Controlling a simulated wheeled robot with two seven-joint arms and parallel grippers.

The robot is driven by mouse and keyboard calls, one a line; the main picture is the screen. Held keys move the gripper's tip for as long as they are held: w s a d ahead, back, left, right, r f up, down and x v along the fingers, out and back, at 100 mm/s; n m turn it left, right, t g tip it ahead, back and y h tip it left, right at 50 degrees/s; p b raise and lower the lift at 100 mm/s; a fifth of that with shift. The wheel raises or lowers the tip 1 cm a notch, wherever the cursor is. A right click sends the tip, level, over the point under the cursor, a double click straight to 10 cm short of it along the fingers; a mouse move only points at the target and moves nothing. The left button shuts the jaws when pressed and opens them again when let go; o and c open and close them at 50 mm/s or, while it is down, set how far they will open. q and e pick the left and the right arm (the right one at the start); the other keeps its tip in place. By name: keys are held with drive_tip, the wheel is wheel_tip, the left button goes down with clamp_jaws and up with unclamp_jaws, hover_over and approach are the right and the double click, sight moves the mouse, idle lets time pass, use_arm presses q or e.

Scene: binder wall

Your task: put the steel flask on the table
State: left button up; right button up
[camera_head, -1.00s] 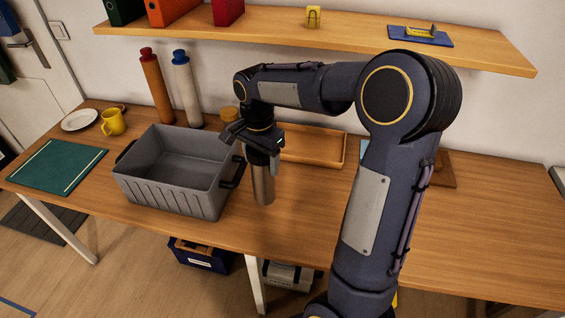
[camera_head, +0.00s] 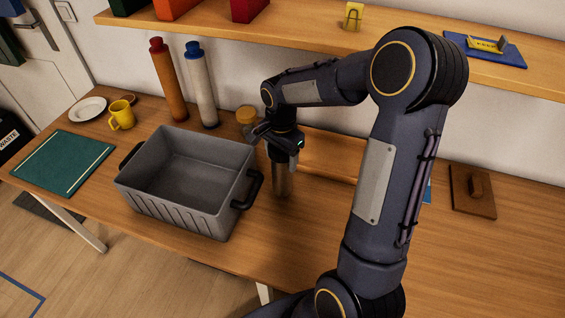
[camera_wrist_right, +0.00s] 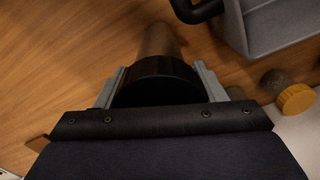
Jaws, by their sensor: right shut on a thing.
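The steel flask (camera_head: 282,182) is upright just right of the grey crate, at or just above the wooden table (camera_head: 480,250). I cannot tell whether its base touches the tabletop. My right gripper (camera_head: 284,148) is shut on its upper part from above. In the right wrist view the flask's dark cap (camera_wrist_right: 157,82) sits between the two fingers, and part of its steel body (camera_wrist_right: 160,40) shows beyond. My left gripper is not in view.
The grey crate (camera_head: 140,193) with black handles stands close left of the flask. A wooden tray (camera_head: 335,150) lies behind, partly hidden by my arm. A yellow-lidded jar (camera_head: 246,115) stands behind the gripper. A shelf (camera_head: 400,42) runs above.

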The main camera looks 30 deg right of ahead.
drive_tip(key=shift+f, duration=1.5)
drive_tip(key=shift+f, duration=0.15)
drive_tip(key=o, duration=1.6)
drive_tip(key=shift+c, duration=0.2)
